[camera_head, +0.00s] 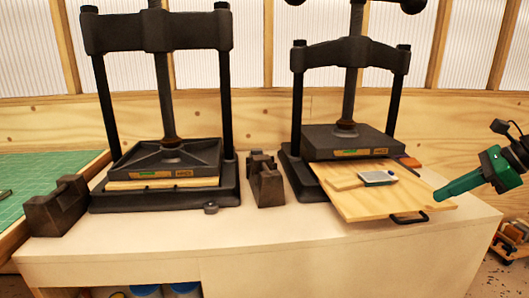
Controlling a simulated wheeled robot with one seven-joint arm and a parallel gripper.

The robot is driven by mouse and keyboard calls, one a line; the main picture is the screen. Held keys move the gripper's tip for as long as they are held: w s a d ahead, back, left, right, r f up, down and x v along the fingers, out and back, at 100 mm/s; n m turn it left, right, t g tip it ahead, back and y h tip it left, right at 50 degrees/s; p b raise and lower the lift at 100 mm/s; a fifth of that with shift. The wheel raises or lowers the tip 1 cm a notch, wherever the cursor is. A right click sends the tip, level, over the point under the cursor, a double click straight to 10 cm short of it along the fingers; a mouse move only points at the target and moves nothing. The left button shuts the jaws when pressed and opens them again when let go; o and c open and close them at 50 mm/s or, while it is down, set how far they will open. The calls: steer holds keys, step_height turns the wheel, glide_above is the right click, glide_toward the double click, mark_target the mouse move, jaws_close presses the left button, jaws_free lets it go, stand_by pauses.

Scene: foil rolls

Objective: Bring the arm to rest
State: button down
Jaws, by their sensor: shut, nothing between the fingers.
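My gripper (439,195) is at the right in the head view. Its green fingers are shut with nothing between them, and they point left and slightly down. The fingertips are near the right edge of a wooden board (375,205) that sticks out of the right press. They look apart from it, though the exact gap is hard to judge. The black wrist leaves the picture at the right edge.
Two dark presses, one at left (160,195) and one at right (350,142), stand on a pale bench (270,235). A small grey-white device (378,177) lies on the board. Dark blocks (58,207) and (265,183) stand beside the left press. A green mat (45,178) lies far left.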

steer(key=s+a+f+n+g+h, duration=0.35)
steer(key=s+a+f+n, duration=0.35)
steer(key=n, duration=0.3)
steer(key=s+f+n, duration=0.1)
steer(key=s+n, duration=0.2)
steer(key=s, duration=0.2)
steer(key=s+f+n+g+h, duration=0.1)
steer(key=s+f+n, duration=0.1)
steer(key=s, duration=0.4)
steer(key=s+a+f+n+g+h, duration=0.1)
steer(key=s+f+n, duration=0.1)
steer(key=s+n, duration=0.2)
steer(key=shift+s, duration=0.85)
steer(key=shift+h, duration=0.25)
